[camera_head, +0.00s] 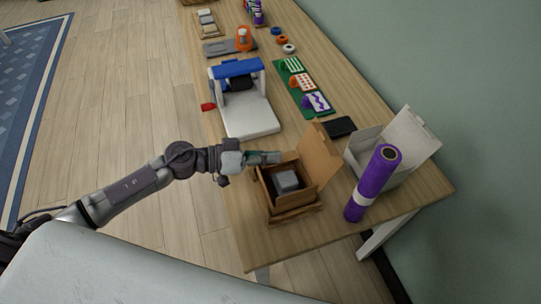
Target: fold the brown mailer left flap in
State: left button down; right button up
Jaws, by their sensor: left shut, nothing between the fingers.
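The brown mailer (266,196) is an open cardboard box near the front end of the wooden table. Its tall lid panel (321,158) stands up on its right side. A grey block (287,180) sits inside it. A brown flap (294,215) shows along the mailer's near side. My left gripper (276,157) is shut and empty at the mailer's far-left edge, by the top of the wall; I cannot tell whether it touches. The left flap is hard to make out beside the gripper. My right gripper is not in view.
A purple roll (372,184) stands close to the mailer's right, before an open white box (410,139). A black item (340,127) lies behind the lid. A white and blue machine (248,113) stands farther back. The table's left edge is near my arm.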

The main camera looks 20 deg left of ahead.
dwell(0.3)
pick_arm(q)
jog(key=shift+p, duration=0.45)
jog(key=shift+s+d+m+p, duration=0.1)
jog(key=shift+s+m+p, duration=0.05)
jog(key=shift+m+p, duration=0.25)
jog(key=shift+s+d+f+m+t+y+p, duration=0.25)
jog(key=shift+m+p, duration=0.35)
jog(key=shift+p, duration=0.5)
jog(key=shift+s+f+m+t+y+p, duration=0.15)
jog(key=shift+f+m+t+y+p, duration=0.15)
jog(key=shift+m+p, duration=0.45)
jog(key=shift+s+d+f+p, duration=0.1)
jog(key=shift+f+p, duration=0.3)
jog(key=shift+p, duration=0.15)
